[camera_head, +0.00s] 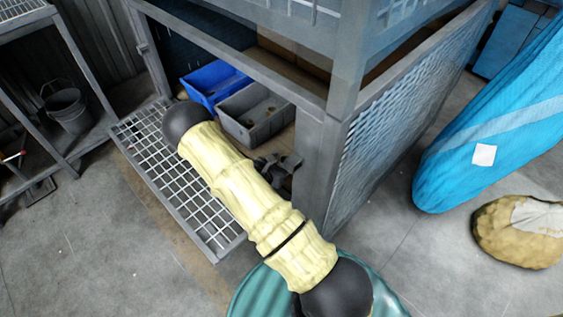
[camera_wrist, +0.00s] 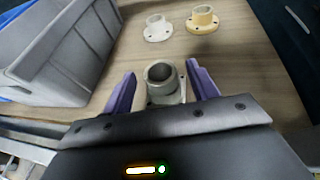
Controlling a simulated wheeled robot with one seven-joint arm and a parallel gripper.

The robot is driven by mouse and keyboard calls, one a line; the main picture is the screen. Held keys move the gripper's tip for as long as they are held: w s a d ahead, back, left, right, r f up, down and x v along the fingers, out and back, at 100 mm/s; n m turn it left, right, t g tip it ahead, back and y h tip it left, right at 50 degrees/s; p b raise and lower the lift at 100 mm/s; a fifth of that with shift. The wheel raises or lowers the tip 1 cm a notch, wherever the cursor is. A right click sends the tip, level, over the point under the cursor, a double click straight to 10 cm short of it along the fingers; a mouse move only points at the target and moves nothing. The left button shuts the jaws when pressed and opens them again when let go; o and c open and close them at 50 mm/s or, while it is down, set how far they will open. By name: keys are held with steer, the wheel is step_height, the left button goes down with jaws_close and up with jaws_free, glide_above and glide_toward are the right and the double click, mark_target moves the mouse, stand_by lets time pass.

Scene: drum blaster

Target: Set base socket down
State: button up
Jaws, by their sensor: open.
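A grey-white flanged socket (camera_wrist: 162,78) stands upright between the two purple fingers of my gripper (camera_wrist: 160,84) in the wrist view. The fingers are open, with a gap visible beside the socket's collar. Its lower flange is partly hidden by the gripper body, and it appears to rest on the wooden surface (camera_wrist: 225,65). A white flanged socket (camera_wrist: 158,29) and a cream-yellow one (camera_wrist: 203,20) stand farther back on the same surface. In the head view my gripper (camera_head: 284,163) is dark and small at the cage opening; the sockets cannot be made out there.
A grey bin (camera_wrist: 60,50) stands left of my gripper; it also shows in the head view (camera_head: 258,131) beside a blue bin (camera_head: 216,83). A metal cage post (camera_head: 320,165) rises close to my arm. Bare wood lies right of the socket.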

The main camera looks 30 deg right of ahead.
steer(key=shift+r, duration=0.2)
steer(key=p+v, duration=0.2)
steer(key=v, duration=1)
